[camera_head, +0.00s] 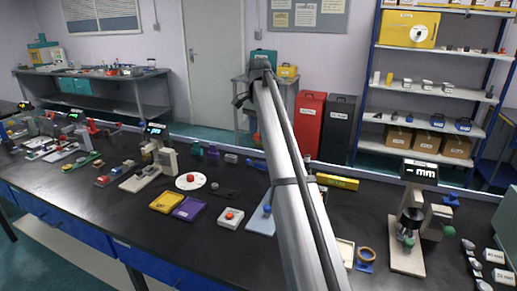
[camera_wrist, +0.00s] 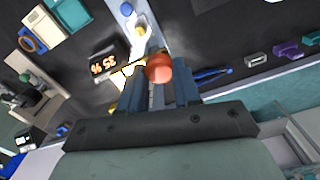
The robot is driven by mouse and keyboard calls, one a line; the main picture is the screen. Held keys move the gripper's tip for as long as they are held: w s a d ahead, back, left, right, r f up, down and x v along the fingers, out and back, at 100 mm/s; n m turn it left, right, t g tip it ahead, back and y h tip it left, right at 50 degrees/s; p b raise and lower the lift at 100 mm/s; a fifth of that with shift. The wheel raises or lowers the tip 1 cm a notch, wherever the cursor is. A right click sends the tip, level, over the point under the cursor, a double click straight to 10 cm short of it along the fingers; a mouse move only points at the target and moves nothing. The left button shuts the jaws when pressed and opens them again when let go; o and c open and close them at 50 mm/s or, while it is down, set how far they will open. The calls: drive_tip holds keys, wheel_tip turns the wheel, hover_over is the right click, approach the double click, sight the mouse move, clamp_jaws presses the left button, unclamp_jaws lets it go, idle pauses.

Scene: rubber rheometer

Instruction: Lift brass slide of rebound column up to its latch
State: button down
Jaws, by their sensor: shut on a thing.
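My gripper (camera_wrist: 163,84) is in the wrist view, its two grey-blue fingers shut on a red-orange round knob (camera_wrist: 159,67) at their tips. A yellow and white piece (camera_wrist: 127,75) shows just left of the knob; I cannot tell whether it is the brass slide. The fingers and knob hide much of what lies beneath, and I cannot make out the latch. A pale blue base plate (camera_wrist: 152,36) reaches away beyond the knob. The plate also shows in the head view (camera_head: 262,222), partly behind my arm. My gripper is hidden in that view.
A lit numeric display (camera_wrist: 103,64) stands close left of my fingers. Blue pliers-like handles (camera_wrist: 214,74) lie to the right.

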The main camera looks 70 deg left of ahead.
drive_tip(key=shift+r, duration=1.35)
drive_tip(key=c, duration=1)
unclamp_jaws()
drive_tip(key=shift+r, duration=0.1)
drive_tip(key=shift+c, duration=0.2)
drive_tip(key=shift+o, duration=1.3)
wheel_tip(320, 180, up, 7)
drive_tip(key=shift+r, duration=0.15)
